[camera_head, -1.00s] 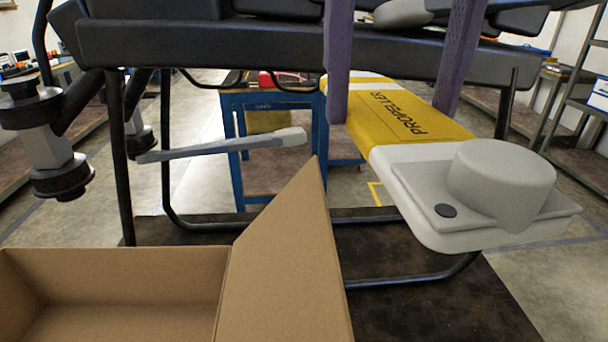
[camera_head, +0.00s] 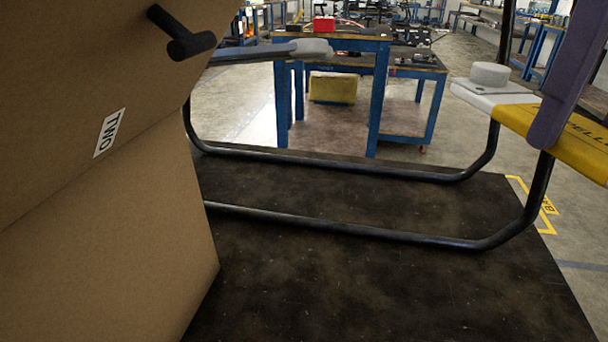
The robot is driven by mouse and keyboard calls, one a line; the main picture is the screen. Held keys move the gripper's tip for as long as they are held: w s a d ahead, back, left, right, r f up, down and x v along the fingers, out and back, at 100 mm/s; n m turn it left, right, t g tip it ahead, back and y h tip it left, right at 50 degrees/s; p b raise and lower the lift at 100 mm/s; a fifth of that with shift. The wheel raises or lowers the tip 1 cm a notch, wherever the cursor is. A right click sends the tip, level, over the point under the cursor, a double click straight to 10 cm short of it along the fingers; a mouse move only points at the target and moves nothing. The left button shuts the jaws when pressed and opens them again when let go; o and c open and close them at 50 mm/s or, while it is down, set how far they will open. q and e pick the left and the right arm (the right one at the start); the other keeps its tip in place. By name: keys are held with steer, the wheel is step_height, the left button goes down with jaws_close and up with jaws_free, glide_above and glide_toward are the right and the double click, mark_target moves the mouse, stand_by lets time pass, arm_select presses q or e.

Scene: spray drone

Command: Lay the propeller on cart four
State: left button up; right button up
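The propeller (camera_head: 515,108) is a flat yellow and white piece with part of its printed name showing, cut off by the right edge. A purple finger (camera_head: 562,95), which I take to be my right gripper, comes down from the upper right against the propeller's near side. The opposite finger is hidden or out of frame. The propeller is held in the air, in front of a black skid leg. My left gripper is out of view. I cannot read any label for cart four.
Black tubular skids (camera_head: 350,225) stand on a dark platform (camera_head: 330,300). Behind are blue tables (camera_head: 378,95), one with a yellow box (camera_head: 333,88) below. Open floor shows right.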

step_height(320, 180, down, 9)
steer(key=d+m+b, duration=0.2)
steer(key=m+b, duration=0.5)
steer(key=m, duration=0.5)
steer(key=m+b, duration=0.5)
steer(key=m, duration=0.6)
glide_above(472, 340)
steer(key=s+a, duration=0.1)
steer(key=a, duration=0.1)
step_height(472, 340, down, 6)
steer(key=f+b, duration=0.4)
steer(key=f, duration=1)
steer(key=shift+s+f, duration=0.2)
step_height(472, 340, down, 6)
steer(key=shift+r+b, duration=0.1)
steer(key=shift+b, duration=1.1)
steer(key=o, duration=1)
steer(key=shift+o, duration=0.9)
step_height(472, 340, up, 12)
steer(key=p, duration=0.4)
